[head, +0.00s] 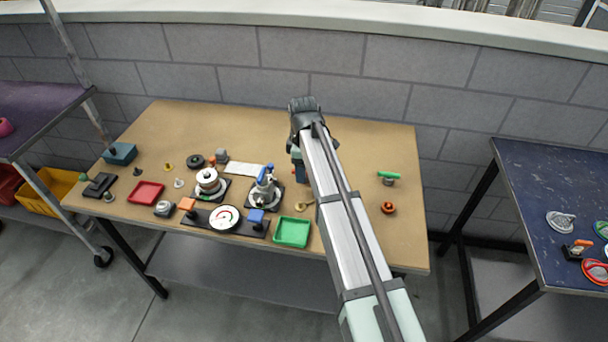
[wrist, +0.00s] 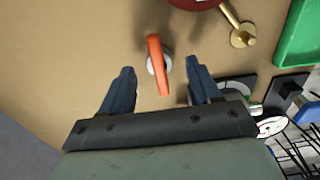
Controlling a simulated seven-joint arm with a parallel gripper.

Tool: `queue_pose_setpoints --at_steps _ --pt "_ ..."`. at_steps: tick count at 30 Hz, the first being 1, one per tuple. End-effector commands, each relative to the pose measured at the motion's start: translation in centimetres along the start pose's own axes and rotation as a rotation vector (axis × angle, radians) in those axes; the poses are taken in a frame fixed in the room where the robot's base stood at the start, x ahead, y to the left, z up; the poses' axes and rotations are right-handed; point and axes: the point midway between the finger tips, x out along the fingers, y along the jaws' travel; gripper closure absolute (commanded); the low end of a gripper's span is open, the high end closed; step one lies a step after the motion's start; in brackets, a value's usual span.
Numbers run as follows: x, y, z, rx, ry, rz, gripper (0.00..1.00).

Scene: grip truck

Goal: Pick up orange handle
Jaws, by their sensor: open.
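The orange handle (wrist: 157,62) shows in the wrist view as a narrow orange bar on a pale round base, over the tan table top. It lies between the tips of my gripper (wrist: 159,69), with a clear gap to each dark blue finger. My gripper is open and empty. In the head view my gripper (head: 299,173) is over the rear middle of the table, pointing down, and mostly behind my arm. I cannot make out the orange handle clearly there. How high the fingertips are above it is hard to tell.
The tan table (head: 400,150) carries a green tray (head: 292,232), a dial gauge (head: 224,218), a red tray (head: 146,192) and a green-handled part (head: 388,176). A brass piece (wrist: 243,36) with a red part lies close beyond the handle. A grey block wall stands behind.

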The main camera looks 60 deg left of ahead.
Motion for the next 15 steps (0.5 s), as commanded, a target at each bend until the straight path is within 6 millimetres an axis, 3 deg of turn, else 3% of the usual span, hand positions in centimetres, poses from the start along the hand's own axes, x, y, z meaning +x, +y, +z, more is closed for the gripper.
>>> queue_pose_setpoints --at_steps 4,11,15 --pt "1.6 0.0 0.0 0.000 0.000 0.000 0.38" --pt "1.8 0.0 0.0 0.000 0.000 0.001 0.38" --pt "1.7 0.0 0.0 0.000 0.000 0.001 0.51"
